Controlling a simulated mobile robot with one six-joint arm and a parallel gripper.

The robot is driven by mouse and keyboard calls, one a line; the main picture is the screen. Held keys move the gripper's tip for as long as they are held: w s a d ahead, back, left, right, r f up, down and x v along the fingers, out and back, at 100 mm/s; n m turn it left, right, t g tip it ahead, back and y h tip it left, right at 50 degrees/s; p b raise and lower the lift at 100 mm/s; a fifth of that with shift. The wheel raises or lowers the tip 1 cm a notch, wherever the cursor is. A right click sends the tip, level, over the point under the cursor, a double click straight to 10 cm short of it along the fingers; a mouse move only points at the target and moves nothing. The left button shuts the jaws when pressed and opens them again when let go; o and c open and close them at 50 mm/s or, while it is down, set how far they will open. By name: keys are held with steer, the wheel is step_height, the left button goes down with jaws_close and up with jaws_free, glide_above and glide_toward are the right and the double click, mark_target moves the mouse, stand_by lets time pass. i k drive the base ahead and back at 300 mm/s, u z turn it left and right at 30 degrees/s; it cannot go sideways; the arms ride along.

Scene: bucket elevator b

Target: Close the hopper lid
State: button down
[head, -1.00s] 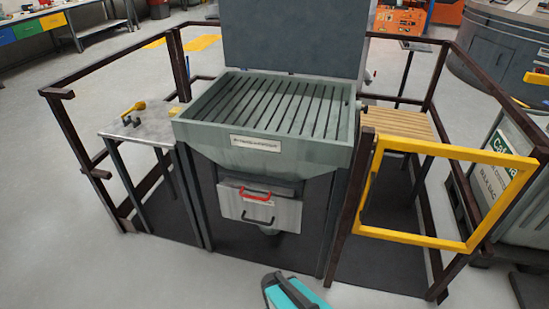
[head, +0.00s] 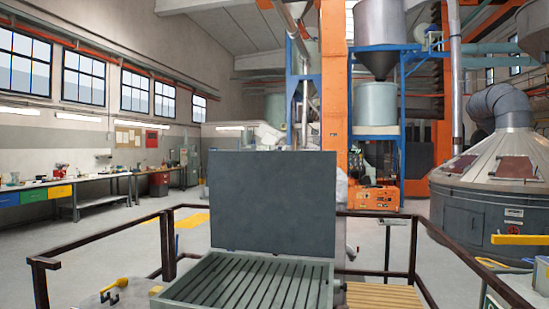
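The hopper lid (head: 271,203) is a flat dark grey panel. It stands upright, open, at the back edge of the hopper (head: 176,293) in the head view. The hopper is a grey-green box with a slatted grate (head: 258,285) across its open top. Its front and lower part are cut off by the bottom of the picture. My gripper does not show in the head view.
Dark brown railings (head: 103,233) surround the hopper at left, back and right. A side table with a yellow-handled tool (head: 115,287) is at left, and a wooden slatted surface (head: 383,297) at right. An orange column (head: 335,75) and large machines stand behind.

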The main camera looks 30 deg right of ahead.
mark_target(272, 201)
steer(key=u, duration=0.4)
steer(key=k, duration=1.05)
steer(key=u, duration=0.5)
steer(key=i, duration=1.4)
steer(key=z, duration=0.55)
steer(key=i, duration=0.65)
steer(key=z, duration=0.95)
steer(key=i, duration=0.65)
steer(key=z, duration=0.4)
